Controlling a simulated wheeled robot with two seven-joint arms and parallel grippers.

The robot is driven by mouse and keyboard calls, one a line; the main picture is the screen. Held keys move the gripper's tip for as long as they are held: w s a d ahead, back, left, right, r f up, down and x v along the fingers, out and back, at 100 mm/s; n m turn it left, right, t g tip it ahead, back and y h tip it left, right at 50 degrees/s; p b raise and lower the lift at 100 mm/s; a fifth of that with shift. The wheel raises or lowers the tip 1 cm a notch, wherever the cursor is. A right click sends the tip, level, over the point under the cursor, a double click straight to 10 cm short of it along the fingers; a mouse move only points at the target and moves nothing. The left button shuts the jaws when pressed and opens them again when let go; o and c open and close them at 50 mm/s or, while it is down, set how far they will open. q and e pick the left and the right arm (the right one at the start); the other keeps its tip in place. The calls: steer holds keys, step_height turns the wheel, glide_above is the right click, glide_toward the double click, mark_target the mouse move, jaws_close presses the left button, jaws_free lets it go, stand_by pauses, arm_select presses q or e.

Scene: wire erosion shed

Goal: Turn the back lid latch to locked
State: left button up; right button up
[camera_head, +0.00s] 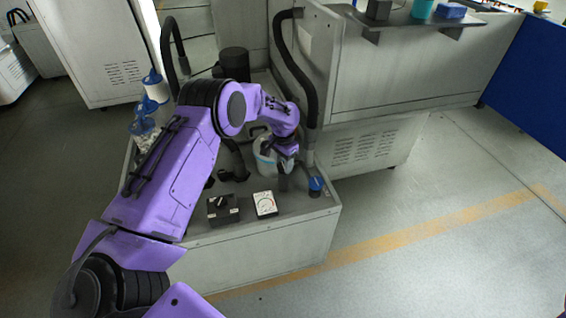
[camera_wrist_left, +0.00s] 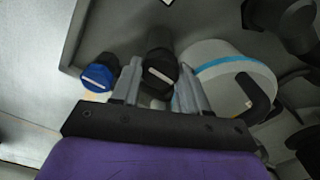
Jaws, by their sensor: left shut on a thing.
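My left gripper (camera_head: 286,166) reaches down over the low grey cabinet, beside a grey round container (camera_head: 264,150) with a blue band. In the left wrist view its two grey fingers (camera_wrist_left: 160,84) are closed on either side of a black round knob (camera_wrist_left: 160,62) with a white bar mark on its end. This knob appears to be the latch, though no label shows which lid it belongs to. The gripper hides it in the head view. A blue-capped black knob (camera_wrist_left: 98,74) stands just left of the fingers, apart from them. My right gripper is not in view.
The blue-capped knob (camera_head: 316,186) is near the right edge. A tall grey panel with a black hose (camera_head: 308,80) stands behind.

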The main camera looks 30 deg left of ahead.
arm_select(q)
steer(key=o, duration=1.1)
steer(key=shift+f, duration=0.1)
steer(key=shift+c, duration=0.2)
step_height(320, 180, up, 11)
steer(key=b, duration=0.1)
steer(key=shift+f, duration=0.2)
